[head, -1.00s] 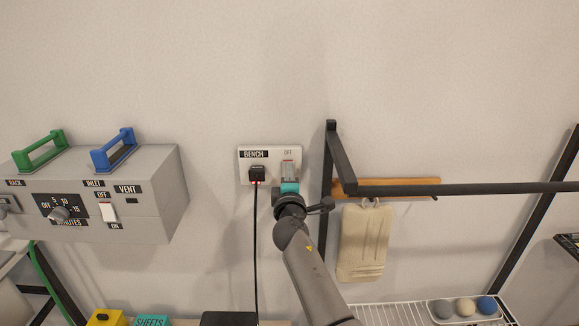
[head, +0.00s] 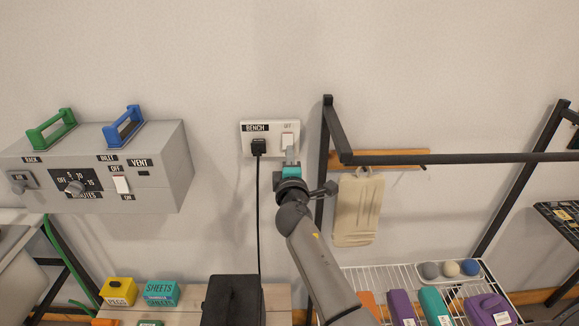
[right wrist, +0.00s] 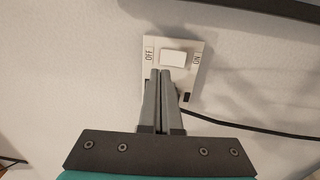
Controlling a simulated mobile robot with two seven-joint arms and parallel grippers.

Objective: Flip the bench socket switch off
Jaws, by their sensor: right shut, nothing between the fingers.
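The bench socket (head: 257,129) is a white wall plate labelled BENCH, with a black plug (head: 258,147) in its left half. The white rocker switch (head: 288,139) is in its right half, with an OFF label above it. In the right wrist view the switch (right wrist: 173,59) lies between OFF on the left and ON on the right; I cannot tell which way it is tipped. My right gripper (head: 291,158) is shut and empty, with its fingertips (right wrist: 160,73) at the switch's lower edge in the head view; contact is unclear. My left gripper is out of view.
A grey control box (head: 150,185) is on the left. A black cord (head: 258,220) hangs from the plug. Below are a black box (head: 232,300) and a wire shelf (head: 385,279).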

